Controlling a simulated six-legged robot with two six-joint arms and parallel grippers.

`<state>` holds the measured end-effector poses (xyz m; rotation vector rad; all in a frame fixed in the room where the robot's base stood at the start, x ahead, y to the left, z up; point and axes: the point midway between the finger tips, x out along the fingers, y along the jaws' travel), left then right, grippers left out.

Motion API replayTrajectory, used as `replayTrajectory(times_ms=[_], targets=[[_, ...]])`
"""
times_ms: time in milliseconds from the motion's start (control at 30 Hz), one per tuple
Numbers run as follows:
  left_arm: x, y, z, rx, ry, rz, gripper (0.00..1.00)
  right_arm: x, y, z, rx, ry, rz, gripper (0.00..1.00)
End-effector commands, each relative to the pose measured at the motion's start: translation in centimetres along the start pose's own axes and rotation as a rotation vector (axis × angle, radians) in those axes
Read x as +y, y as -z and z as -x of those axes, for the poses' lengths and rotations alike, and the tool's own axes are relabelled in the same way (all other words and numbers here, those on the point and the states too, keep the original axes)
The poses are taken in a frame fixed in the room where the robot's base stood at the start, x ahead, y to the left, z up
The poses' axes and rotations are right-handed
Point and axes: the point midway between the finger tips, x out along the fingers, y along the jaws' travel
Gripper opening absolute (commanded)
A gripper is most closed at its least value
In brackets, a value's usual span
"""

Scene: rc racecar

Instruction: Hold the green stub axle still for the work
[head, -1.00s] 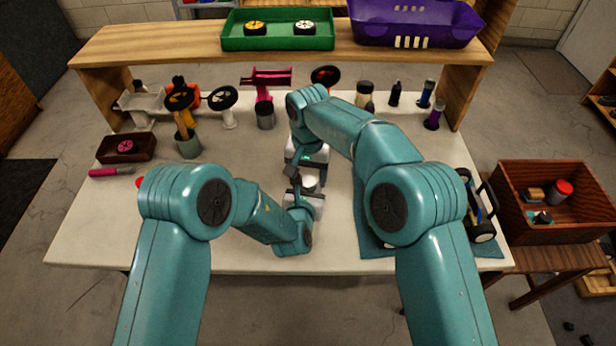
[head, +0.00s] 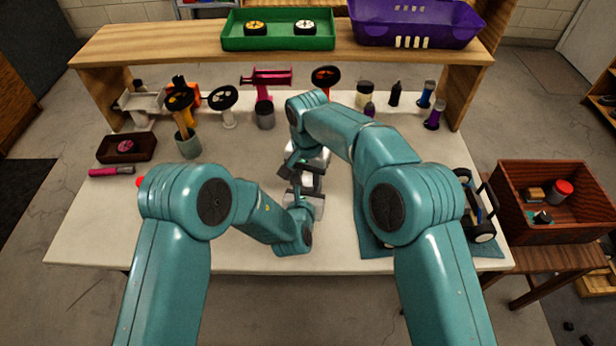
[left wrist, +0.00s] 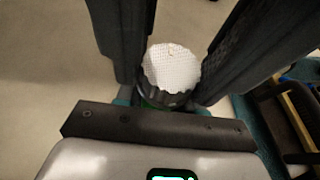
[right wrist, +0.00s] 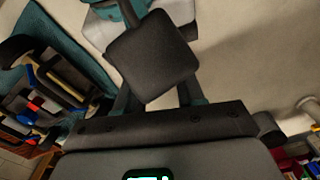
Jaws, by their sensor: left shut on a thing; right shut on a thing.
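My left gripper (head: 300,182) and right gripper (head: 306,170) meet above the middle of the table in the head view, close together and overlapping. In the left wrist view a round piece with a pale, textured top and dark rim (left wrist: 171,68) sits between the left gripper's dark fingers (left wrist: 182,75). In the right wrist view a dark square-ended piece (right wrist: 152,57) sits in front of the right gripper's fingers and hides their tips. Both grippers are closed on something.
A partly built car (head: 480,215) stands on a teal mat (head: 372,240) at right. Wheels on stands, cups and bottles line the table's back, below a shelf (head: 180,45). A small brown tray (head: 108,158) and pink marker (head: 112,171) lie at left. The front left table is clear.

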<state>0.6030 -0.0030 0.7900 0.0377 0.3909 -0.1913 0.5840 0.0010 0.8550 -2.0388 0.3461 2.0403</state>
Motion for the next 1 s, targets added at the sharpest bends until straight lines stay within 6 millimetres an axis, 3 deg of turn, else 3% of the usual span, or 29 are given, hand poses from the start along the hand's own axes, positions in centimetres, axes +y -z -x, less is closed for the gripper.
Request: replayTrajectory(times_ms=[167, 200, 267, 300, 667, 1000], targets=[[0.0, 0.1, 0.0, 0.001, 0.0, 0.0, 0.05, 0.0, 0.0, 0.1, 0.001, 0.001, 0.0, 0.08], [0.0, 0.1, 0.0, 0.001, 0.0, 0.0, 0.05, 0.0, 0.0, 0.1, 0.001, 0.001, 0.001, 0.41], [0.0, 0.1, 0.0, 0.001, 0.0, 0.0, 0.05, 0.0, 0.0, 0.1, 0.001, 0.001, 0.001, 0.61], [0.0, 0.1, 0.0, 0.001, 0.0, 0.0, 0.05, 0.0, 0.0, 0.1, 0.001, 0.001, 0.001, 0.65], [0.0, 0.0, 0.0, 0.001, 0.0, 0.0, 0.05, -0.1, 0.1, 0.8, 0.003, 0.003, 0.001, 0.65], [0.0, 0.0, 0.0, 0.0, 0.0, 0.0, 0.05, -0.1, 0.1, 8.3, 0.005, 0.004, 0.001, 0.65]])
